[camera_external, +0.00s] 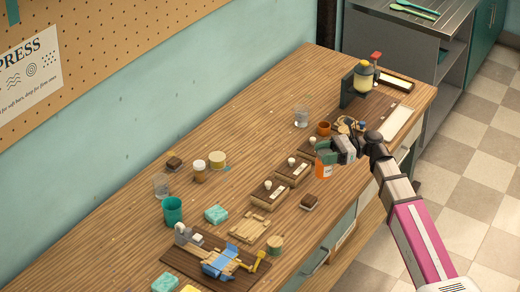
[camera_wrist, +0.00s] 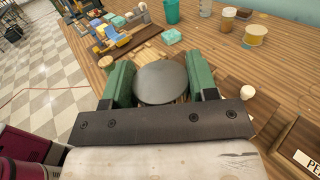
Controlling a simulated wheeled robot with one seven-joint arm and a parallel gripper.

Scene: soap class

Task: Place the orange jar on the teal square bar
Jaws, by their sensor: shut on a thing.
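The orange jar (camera_external: 325,170) is in my gripper (camera_external: 329,153) at the right part of the bench in the external view. It hangs upright below the fingers. In the wrist view its round grey lid (camera_wrist: 162,84) sits between the two green fingers of my gripper (camera_wrist: 162,78), which hides its body. Whether its base touches the bench is hard to tell. A teal square bar (camera_external: 216,214) lies on the bench to the left, well apart from the jar. It shows at the upper middle in the wrist view (camera_wrist: 172,37). Another teal bar (camera_external: 165,282) lies at the bottom edge.
Wooden stands with white knobs (camera_external: 268,194) and a dark brown block (camera_external: 310,202) lie between the jar and the bar. A teal cup (camera_external: 172,211), a clear glass (camera_external: 161,186) and a wooden work board (camera_external: 188,262) surround the bar. The back centre is fairly clear.

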